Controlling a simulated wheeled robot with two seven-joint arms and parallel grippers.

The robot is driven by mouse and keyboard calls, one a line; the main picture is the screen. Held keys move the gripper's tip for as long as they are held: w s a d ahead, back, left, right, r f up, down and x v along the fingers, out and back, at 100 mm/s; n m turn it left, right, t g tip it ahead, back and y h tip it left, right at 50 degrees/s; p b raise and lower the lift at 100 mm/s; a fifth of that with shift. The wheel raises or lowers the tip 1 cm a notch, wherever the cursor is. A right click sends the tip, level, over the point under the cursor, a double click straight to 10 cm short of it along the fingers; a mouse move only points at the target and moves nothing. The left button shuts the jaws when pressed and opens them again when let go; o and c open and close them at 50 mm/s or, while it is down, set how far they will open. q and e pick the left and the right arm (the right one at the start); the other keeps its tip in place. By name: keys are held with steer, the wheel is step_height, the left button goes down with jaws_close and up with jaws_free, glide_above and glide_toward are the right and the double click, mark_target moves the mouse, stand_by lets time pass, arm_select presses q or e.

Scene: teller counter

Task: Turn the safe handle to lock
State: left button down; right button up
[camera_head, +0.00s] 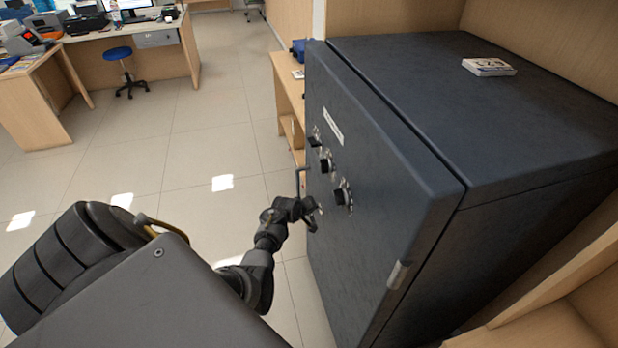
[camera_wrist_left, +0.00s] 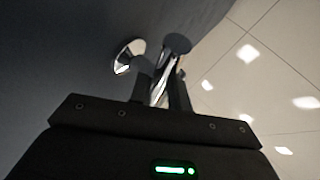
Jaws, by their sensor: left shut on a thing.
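The dark safe (camera_head: 530,120) stands on the right in the head view. My left gripper (camera_head: 313,208) is at the door face, just below and left of the dials. In the left wrist view, my left gripper (camera_wrist_left: 161,92) is shut on the shiny metal safe handle (camera_wrist_left: 161,73). The handle's round base (camera_wrist_left: 128,55) shows against the door, beside a dark round end (camera_wrist_left: 176,43). The fingers partly hide the handle. My right gripper is out of view.
A banknote bundle (camera_head: 488,67) lies on top of the safe. A wooden desk (camera_head: 288,95) stands behind the door. A blue stool (camera_head: 119,60) and counters are farther back left. Tiled floor (camera_head: 200,130) is clear left of the safe.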

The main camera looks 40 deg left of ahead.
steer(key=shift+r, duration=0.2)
arm_select(q)
steer(key=shift+f, duration=0.1)
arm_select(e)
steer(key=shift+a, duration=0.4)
arm_select(q)
steer(key=c, duration=1.3)
jaws_free()
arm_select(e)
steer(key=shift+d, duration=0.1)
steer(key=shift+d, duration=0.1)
arm_select(q)
steer(key=shift+s+r+p, duration=0.3)
steer(key=shift+r, duration=0.15)
steer(key=p+v, duration=0.1)
steer(key=v, duration=0.9)
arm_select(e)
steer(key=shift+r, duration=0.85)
